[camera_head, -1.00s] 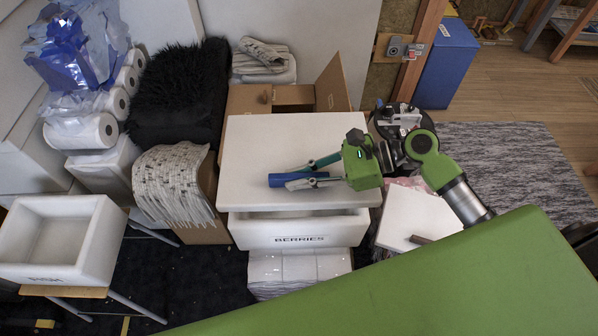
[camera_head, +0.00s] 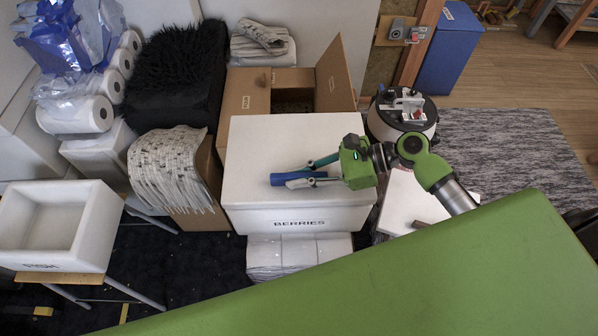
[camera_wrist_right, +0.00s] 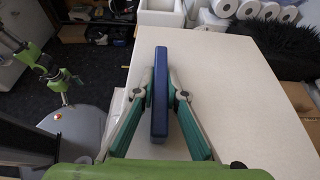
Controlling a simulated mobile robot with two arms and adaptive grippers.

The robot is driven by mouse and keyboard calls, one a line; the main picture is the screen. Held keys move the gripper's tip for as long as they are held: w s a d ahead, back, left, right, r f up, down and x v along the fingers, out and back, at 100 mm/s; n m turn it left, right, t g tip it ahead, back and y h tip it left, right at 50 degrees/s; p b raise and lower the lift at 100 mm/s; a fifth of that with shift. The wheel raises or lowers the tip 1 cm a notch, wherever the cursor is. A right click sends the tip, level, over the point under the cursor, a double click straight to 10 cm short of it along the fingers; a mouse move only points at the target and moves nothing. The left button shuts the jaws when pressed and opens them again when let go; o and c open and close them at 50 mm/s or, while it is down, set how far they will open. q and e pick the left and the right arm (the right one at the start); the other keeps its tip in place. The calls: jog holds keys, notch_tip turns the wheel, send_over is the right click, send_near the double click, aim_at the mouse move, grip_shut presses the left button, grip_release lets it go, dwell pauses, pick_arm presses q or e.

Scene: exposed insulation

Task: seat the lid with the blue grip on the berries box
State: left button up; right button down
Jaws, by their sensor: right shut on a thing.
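The white lid (camera_head: 255,150) lies over the white box marked BERRIES (camera_head: 340,219). Its front edge meets the top of the box's front wall, with no clear gap in the head view. My right gripper (camera_head: 298,174) is shut on the lid's blue grip (camera_head: 284,180). In the right wrist view, its fingers press both sides of the blue grip (camera_wrist_right: 160,110) above the lid (camera_wrist_right: 240,90). The far rim of the box is hidden under the lid. A green arm of mine shows at the left of the wrist view, with its gripper (camera_wrist_right: 60,82) small and unclear.
An open cardboard box (camera_head: 248,90) stands behind the berries box. A white box marked FISH (camera_head: 92,235) is at the left. White packs (camera_head: 300,255) lie in front, and newspapers (camera_head: 165,170) hang beside. A round stool (camera_head: 385,130) stands right.

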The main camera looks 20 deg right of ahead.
jog(key=shift+f, duration=0.3)
jog(key=c, duration=2)
grip_release()
jog(key=shift+o, duration=0.2)
